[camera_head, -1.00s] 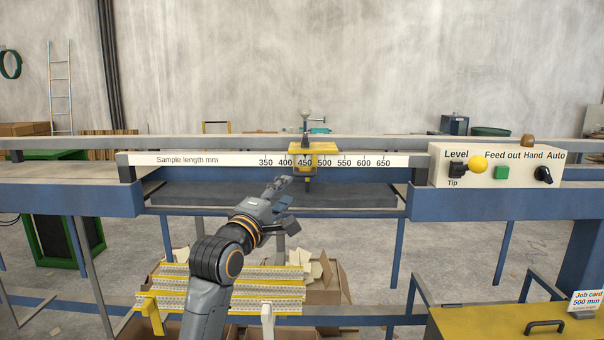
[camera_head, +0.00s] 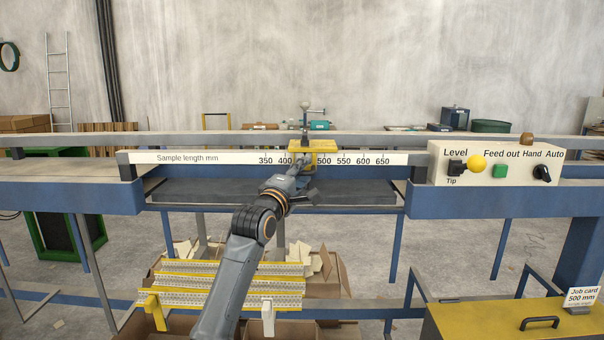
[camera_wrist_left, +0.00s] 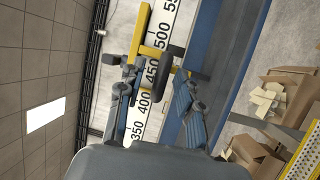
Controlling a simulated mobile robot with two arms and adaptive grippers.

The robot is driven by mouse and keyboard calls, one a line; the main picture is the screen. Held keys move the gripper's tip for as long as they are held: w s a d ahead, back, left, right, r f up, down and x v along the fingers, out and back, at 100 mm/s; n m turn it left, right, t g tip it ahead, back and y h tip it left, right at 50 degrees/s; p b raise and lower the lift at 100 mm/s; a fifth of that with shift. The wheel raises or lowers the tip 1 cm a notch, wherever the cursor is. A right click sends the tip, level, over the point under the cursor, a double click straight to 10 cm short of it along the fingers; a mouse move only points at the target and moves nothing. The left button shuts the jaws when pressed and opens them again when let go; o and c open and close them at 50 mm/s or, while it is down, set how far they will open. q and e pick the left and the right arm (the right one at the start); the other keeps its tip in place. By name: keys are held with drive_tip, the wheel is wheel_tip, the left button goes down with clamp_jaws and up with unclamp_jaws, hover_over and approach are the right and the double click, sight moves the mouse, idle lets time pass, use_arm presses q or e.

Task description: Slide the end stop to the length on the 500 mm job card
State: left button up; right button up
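The yellow end stop (camera_head: 322,147) sits on the white sample length scale (camera_head: 220,158), around the 450 mark. In the left wrist view the end stop (camera_wrist_left: 152,50) shows yellow bars and a dark rounded handle, with 450 between the bars. My left gripper (camera_head: 303,171) is in front of the end stop and hides part of it and the 450. In the left wrist view my left gripper (camera_wrist_left: 157,88) has its fingers apart, with the handle near the gap between the tips. Contact cannot be told. The job card (camera_head: 581,298) reads 500 mm. My right gripper is not in view.
A control box (camera_head: 520,165) with a yellow-knobbed lever, green button and black switch stands right of the scale. Yellow-edged racks (camera_head: 225,286) and cartons lie below the rail. The scale right of the end stop is clear.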

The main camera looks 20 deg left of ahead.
use_arm(q)
drive_tip(key=shift+c, duration=0.4)
clamp_jaws()
drive_tip(key=shift+w+d+r+p, duration=0.15)
drive_tip(key=shift+d+p, duration=0.3)
drive_tip(key=shift+d, duration=0.1)
drive_tip(key=d, duration=0.2)
drive_tip(key=w+d+p, duration=0.1)
drive_tip(key=shift+d, duration=0.4)
